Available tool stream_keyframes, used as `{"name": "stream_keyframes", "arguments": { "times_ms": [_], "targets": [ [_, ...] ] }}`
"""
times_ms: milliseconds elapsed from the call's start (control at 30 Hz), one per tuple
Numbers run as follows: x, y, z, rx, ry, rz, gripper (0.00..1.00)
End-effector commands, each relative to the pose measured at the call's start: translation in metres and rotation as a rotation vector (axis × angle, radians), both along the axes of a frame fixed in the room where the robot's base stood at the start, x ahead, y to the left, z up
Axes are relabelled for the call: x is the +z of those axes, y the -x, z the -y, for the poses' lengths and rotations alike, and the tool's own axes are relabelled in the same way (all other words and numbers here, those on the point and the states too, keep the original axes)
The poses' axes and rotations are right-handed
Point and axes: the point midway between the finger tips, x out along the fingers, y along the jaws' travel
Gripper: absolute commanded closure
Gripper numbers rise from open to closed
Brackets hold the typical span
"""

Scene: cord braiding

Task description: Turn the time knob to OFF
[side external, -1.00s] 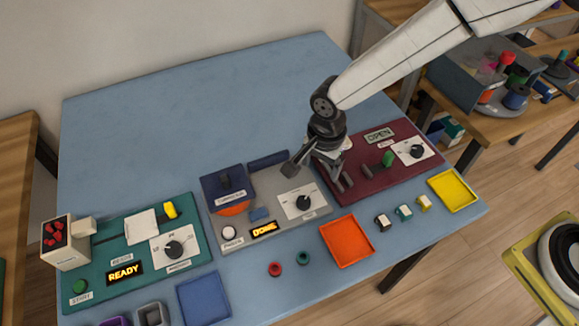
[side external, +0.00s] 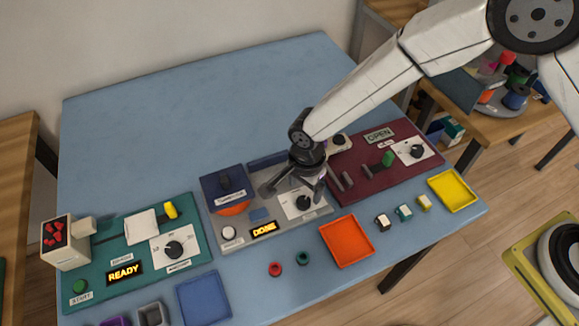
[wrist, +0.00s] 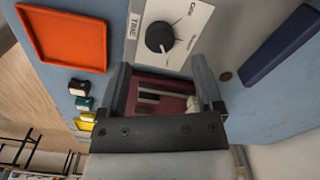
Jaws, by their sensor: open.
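The time knob is a black round dial (side external: 303,202) with a pale pointer line on a white plate on the grey panel (side external: 245,243). It also shows in the wrist view (wrist: 160,37), beside a label reading TIME; its pointer is not on a setting I can read. My gripper (side external: 293,191) is open above the white plate, with its fingers spread. In the wrist view my gripper (wrist: 161,65) has the knob ahead, between the lines of its fingers, with nothing held. I cannot tell the exact height between fingertips and knob.
A lit DONE display (side external: 264,229) and a navy block (side external: 228,182) share the grey panel. A teal panel (side external: 142,290) with another dial is left; a maroon panel (side external: 375,184) is right. An orange tray (side external: 347,241) lies in front. The table's back is clear.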

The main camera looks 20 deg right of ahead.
Motion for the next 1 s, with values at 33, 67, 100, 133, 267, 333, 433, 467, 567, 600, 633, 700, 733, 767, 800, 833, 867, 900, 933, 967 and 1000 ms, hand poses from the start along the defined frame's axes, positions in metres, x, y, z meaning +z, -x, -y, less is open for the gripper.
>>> {"name": "stream_keyframes", "arguments": {
  "times_ms": [33, 67, 100, 133, 267, 333, 433, 467, 567, 600, 633, 700, 733, 767, 800, 833, 867, 900, 933, 967, 1000],
  "targets": [
    [-0.007, 0.000, 0.000, 0.000, 0.001, -0.002, 0.16],
    [-0.010, 0.000, 0.000, 0.000, 0.001, -0.002, 0.16],
    [-0.015, 0.001, 0.000, 0.000, 0.002, -0.002, 0.16],
    [-0.019, 0.001, 0.001, 0.000, 0.002, -0.002, 0.16],
    [-0.031, 0.000, 0.000, 0.000, 0.001, -0.002, 0.16],
    [-0.036, 0.000, 0.000, 0.000, 0.000, -0.001, 0.16],
    [-0.042, 0.000, 0.000, 0.000, 0.000, -0.001, 0.16],
    [-0.043, 0.000, 0.000, 0.000, 0.000, 0.000, 0.16],
    [-0.045, 0.000, 0.000, 0.000, 0.000, 0.001, 0.16],
    [-0.045, 0.000, 0.000, 0.000, 0.000, 0.001, 0.16],
    [-0.045, 0.000, 0.000, 0.000, 0.000, 0.001, 0.16],
    [-0.045, 0.000, 0.000, 0.000, 0.000, 0.001, 0.16],
    [-0.045, 0.000, 0.000, 0.000, 0.000, 0.001, 0.16],
    [-0.045, 0.000, 0.000, 0.000, 0.000, 0.001, 0.16],
    [-0.045, 0.000, 0.000, 0.000, 0.000, 0.000, 0.16],
    [-0.045, 0.000, 0.000, 0.000, 0.000, 0.000, 0.19],
    [-0.045, 0.000, 0.000, 0.000, 0.000, 0.000, 0.28],
    [-0.045, 0.000, 0.000, 0.000, 0.000, 0.000, 0.41],
    [-0.045, 0.000, 0.000, 0.000, 0.000, 0.000, 0.51],
    [-0.045, 0.000, 0.000, 0.000, 0.000, 0.000, 0.60],
    [-0.045, 0.000, 0.000, 0.000, 0.000, 0.000, 0.73]
  ]
}}
